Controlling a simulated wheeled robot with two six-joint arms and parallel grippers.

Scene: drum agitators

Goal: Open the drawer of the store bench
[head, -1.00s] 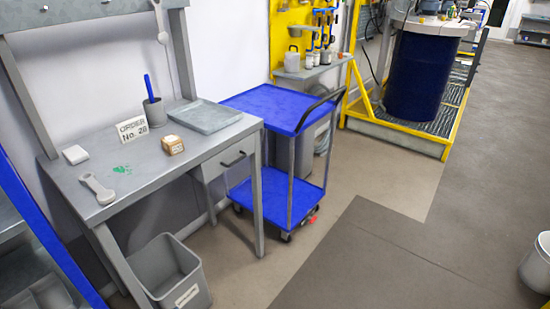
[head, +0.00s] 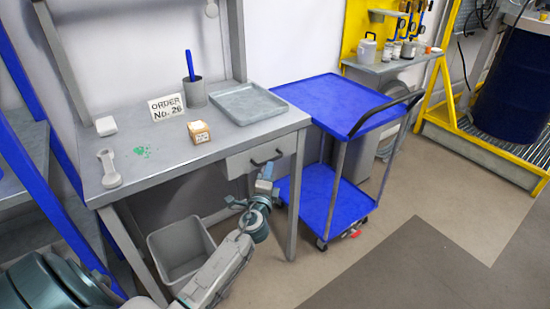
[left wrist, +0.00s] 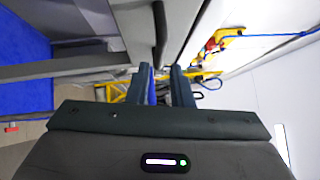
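The store bench (head: 235,141) stands at the left with its drawer (head: 240,163) shut under the right end of the top. The drawer has a dark bar handle (head: 266,157). My left gripper (head: 266,172) is just below and in front of the handle in the head view. In the left wrist view the fingers (left wrist: 162,75) are apart with a gap between them. The dark handle (left wrist: 160,35) lines up with this gap, near the fingertips. I cannot tell whether they touch it. My right gripper is not in view.
A blue trolley (head: 325,100) stands close to the bench's right side. A grey bin (head: 180,250) is under the bench. A tray (head: 238,118), a small box (head: 199,131) and an order sign (head: 166,107) are on top. Floor in front of the trolley is clear.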

